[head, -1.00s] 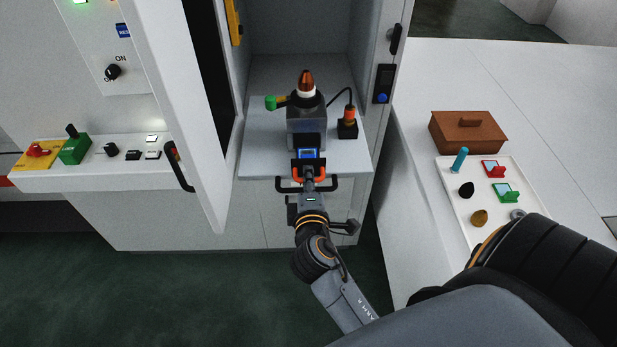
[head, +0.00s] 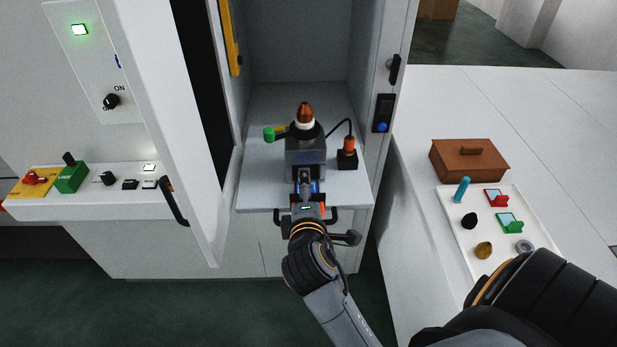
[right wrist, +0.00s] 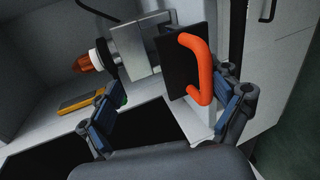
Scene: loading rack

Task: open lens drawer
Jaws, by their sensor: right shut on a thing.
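A grey device (head: 305,155) with an orange-tipped cone stands on the pull-out shelf. In the right wrist view, a black square drawer front (right wrist: 178,68) with an orange D-shaped handle (right wrist: 207,65) is on the device's near side. My right gripper (head: 306,187) reaches this front from below in the head view. Its blue-padded fingers show in the right wrist view (right wrist: 165,92), and it is shut on the handle. The exact finger contact is partly hidden. I cannot tell whether any gap stands behind the drawer front. My left gripper is not in view.
The white shelf (head: 262,190) holds a black connector block (head: 347,160), cabled to the device. A cabinet door (head: 185,150) with a dark handle stands open at left. At right, a table carries a brown box (head: 470,160) and a white tray (head: 462,248) with small parts.

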